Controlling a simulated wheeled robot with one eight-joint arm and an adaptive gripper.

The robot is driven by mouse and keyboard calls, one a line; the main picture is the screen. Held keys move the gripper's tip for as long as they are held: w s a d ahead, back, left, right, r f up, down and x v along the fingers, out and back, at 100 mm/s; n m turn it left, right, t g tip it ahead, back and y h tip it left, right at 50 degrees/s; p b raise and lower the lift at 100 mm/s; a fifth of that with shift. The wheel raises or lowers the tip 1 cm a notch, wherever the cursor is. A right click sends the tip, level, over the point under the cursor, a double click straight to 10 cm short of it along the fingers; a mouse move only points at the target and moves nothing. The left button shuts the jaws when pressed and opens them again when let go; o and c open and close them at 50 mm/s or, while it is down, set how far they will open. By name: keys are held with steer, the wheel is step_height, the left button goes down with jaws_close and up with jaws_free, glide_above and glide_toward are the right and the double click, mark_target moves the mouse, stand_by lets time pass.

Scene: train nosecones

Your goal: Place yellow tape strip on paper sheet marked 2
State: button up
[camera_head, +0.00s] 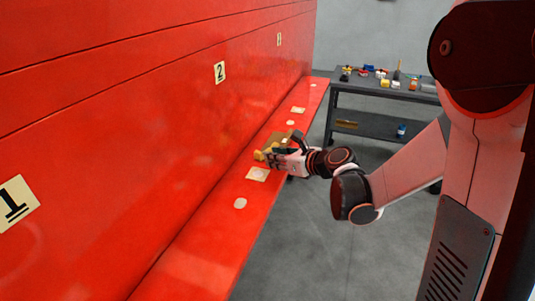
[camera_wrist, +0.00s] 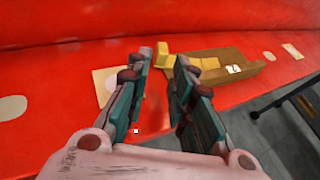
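A yellow strip (camera_wrist: 163,60) shows between and beyond my fingertips in the wrist view, at the left end of a brown box. In the head view yellow (camera_head: 259,155) shows just left of my gripper (camera_head: 271,153). My gripper (camera_wrist: 163,57) has its fingers apart over the red ledge; I cannot tell whether they touch the strip. A sheet marked 2 (camera_head: 219,72) is on the red wall. A pale sheet with a round mark (camera_head: 257,174) lies on the ledge below my gripper; it also shows left of my fingers in the wrist view (camera_wrist: 105,80).
The brown box (camera_wrist: 250,68) holds more yellow pieces and bears a small numbered label. Sheet 1 (camera_head: 16,203) is nearer on the wall. Pale round spots (camera_head: 240,203) and another sheet (camera_head: 298,110) lie along the ledge. A grey cart (camera_head: 350,87) with tools stands behind right.

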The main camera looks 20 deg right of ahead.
steer(key=p+v, duration=0.1)
steer(key=v, duration=0.5)
steer(key=shift+s, duration=0.3)
steer(key=shift+r, duration=0.15)
